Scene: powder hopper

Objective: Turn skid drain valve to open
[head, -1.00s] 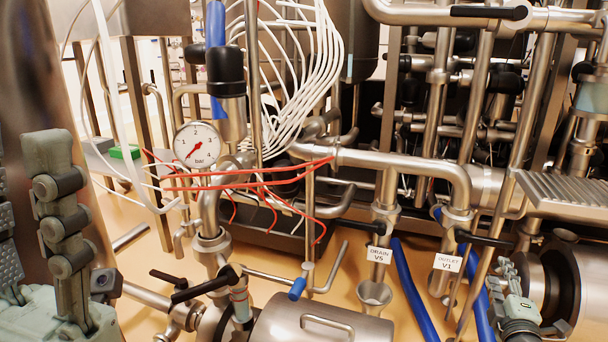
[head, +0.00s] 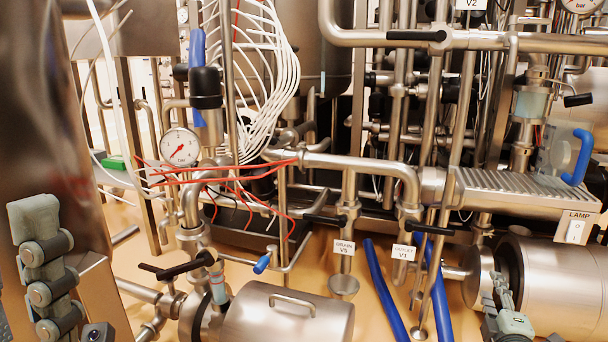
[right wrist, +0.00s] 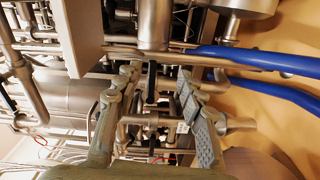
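The drain valve's black lever (head: 325,219) points left from its vertical steel pipe. The white "DRAIN V5" tag (head: 344,247) hangs just below, above a steel funnel (head: 344,285). My right gripper (head: 506,305) is low at the right in the head view, well to the right of the drain valve and apart from it. In the right wrist view its two fingers (right wrist: 158,76) are spread, with a dark bar and pipework visible beyond the gap. I cannot tell which valve that is. My left gripper (head: 45,265) is at the lower left, far from the valve, fingers apart and partly cut off.
The "OUTLET V1" tag (head: 403,252) and its black lever (head: 428,228) are just right of the drain valve. Blue hoses (head: 385,290) run on the floor. A steel tank (head: 285,318) stands front centre, a ridged steel plate (head: 525,188) at right. Red wires (head: 225,174) cross left of centre.

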